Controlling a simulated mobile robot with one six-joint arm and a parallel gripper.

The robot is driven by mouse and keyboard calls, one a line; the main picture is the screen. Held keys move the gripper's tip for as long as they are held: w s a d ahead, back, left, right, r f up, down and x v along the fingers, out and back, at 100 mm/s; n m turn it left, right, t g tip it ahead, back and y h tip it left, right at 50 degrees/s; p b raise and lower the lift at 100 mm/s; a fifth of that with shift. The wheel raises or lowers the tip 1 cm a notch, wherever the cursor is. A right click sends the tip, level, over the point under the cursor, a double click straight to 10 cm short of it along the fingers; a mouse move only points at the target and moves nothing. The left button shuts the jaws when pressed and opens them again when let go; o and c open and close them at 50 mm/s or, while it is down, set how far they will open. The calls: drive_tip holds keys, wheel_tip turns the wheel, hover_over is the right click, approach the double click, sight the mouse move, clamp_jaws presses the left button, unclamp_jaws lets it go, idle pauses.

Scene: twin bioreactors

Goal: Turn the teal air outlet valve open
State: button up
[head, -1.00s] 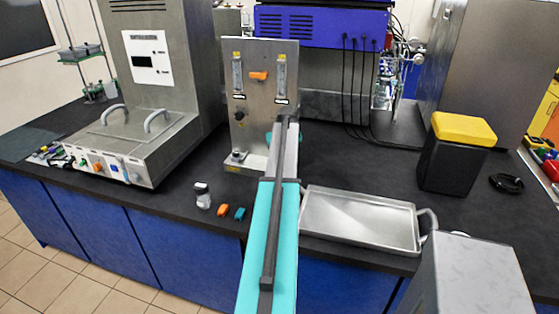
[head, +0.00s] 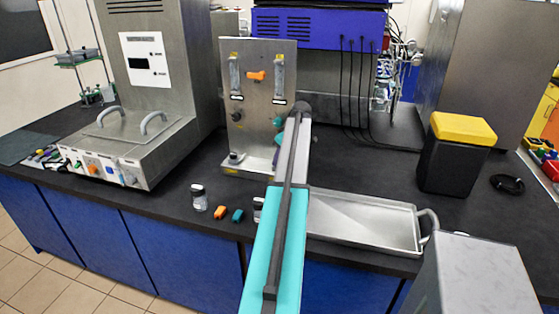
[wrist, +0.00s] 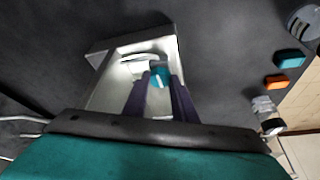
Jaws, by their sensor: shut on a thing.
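A teal valve handle (wrist: 159,75) shows between the fingertips in the wrist view. My gripper (wrist: 160,80) has its two dark fingers shut on it. In the head view, my arm covers the gripper and the lower right of the upright metal panel (head: 258,110). Small teal parts (head: 278,122) show just left of the arm's end there; I cannot tell exactly which is the valve handle. An orange valve handle (head: 256,76) sits higher on the panel, between two flow tubes. How far the teal handle is turned is unclear.
A vial (head: 199,198), a loose orange piece (head: 220,212) and a loose teal piece (head: 237,215) lie on the bench near its front edge. A second vial is partly behind my arm. A metal tray (head: 365,222) lies to the right, with a yellow-lidded black bin (head: 455,155) beyond.

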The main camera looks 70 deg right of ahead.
idle(0.4)
drive_tip(key=o, duration=1)
drive_tip(key=shift+o, duration=0.2)
drive_tip(key=b+v, duration=0.3)
drive_tip(key=v, duration=1.1)
